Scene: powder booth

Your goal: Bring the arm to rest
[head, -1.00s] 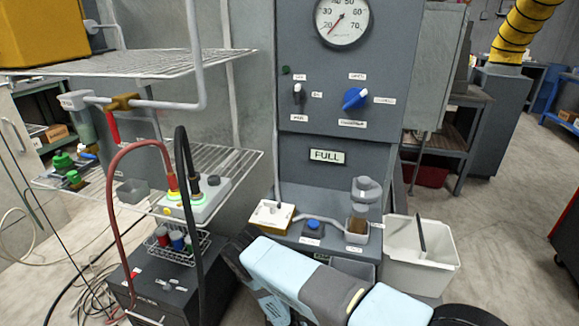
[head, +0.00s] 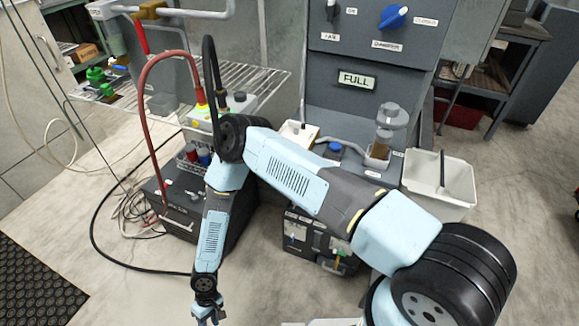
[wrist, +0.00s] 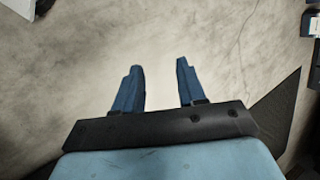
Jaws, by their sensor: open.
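My arm crosses the head view from the lower right, over the front of the booth, and bends down at its elbow. My gripper (head: 208,316) hangs at the lower end, pointing down above the floor at the bottom edge of the head view. In the wrist view the two blue fingers of my gripper (wrist: 157,85) stand apart with nothing between them.
A black box (head: 152,190) with red and black hoses stands left of my forearm. A dark mat (head: 35,285) lies at lower left. A case (head: 318,250) stands behind my arm. A white bin (head: 440,185) is at the right. Floor around my gripper is clear.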

